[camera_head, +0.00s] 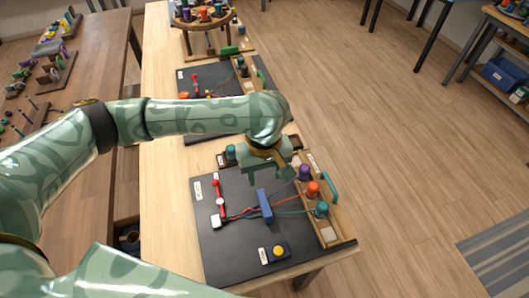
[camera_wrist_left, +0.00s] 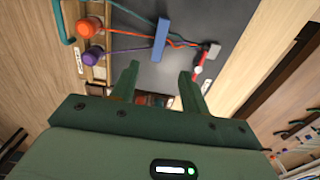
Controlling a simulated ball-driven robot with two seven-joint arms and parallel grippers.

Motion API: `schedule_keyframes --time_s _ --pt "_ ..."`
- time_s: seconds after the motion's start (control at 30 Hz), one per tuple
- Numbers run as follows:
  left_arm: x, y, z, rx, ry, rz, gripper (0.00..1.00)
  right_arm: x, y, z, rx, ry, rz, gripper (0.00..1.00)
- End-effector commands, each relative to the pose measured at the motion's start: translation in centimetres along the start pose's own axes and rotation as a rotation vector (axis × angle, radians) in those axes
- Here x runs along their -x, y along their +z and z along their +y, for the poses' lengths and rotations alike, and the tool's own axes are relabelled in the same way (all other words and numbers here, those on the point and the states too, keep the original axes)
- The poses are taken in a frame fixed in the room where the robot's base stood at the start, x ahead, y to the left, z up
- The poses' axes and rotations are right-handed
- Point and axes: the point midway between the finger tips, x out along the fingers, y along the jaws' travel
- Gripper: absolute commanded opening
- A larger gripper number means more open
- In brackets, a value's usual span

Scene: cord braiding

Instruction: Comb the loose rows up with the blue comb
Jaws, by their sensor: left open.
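The blue comb (camera_head: 265,205) stands across the cords on the black board (camera_head: 220,247), and it also shows in the left wrist view (camera_wrist_left: 160,40). The cord rows beside the comb are too small to judge. My left gripper (camera_head: 268,178) is open and empty, above the board on the far side of the comb. In the wrist view, its fingers (camera_wrist_left: 157,88) are apart, with the comb beyond them.
The spools stand along a wooden rack (camera_head: 330,232) at the board's right edge. A yellow button (camera_head: 278,251) sits near the front. A second board (camera_head: 205,78) with cords lies farther back, before a round spool stand (camera_head: 205,24). The board's front left is clear.

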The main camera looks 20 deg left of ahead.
Motion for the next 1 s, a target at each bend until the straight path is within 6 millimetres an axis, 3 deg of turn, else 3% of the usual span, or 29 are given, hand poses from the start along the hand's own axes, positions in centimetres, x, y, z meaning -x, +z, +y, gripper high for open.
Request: schedule_keyframes --time_s 0.23,0.7,1.0 --pt "-2.7 0.1 0.0 0.001 -0.002 -0.003 0.45 -1.3 1.9 -0.1 0.001 -0.002 -0.027 0.36" --pt "-13.6 0.0 0.0 0.000 -0.001 -0.003 0.45 -7.2 3.2 -0.5 0.001 -0.009 -0.049 0.36" --pt "-16.3 0.0 0.0 0.000 0.001 0.001 0.45 -8.8 3.6 -1.0 -0.001 -0.016 -0.056 0.36"
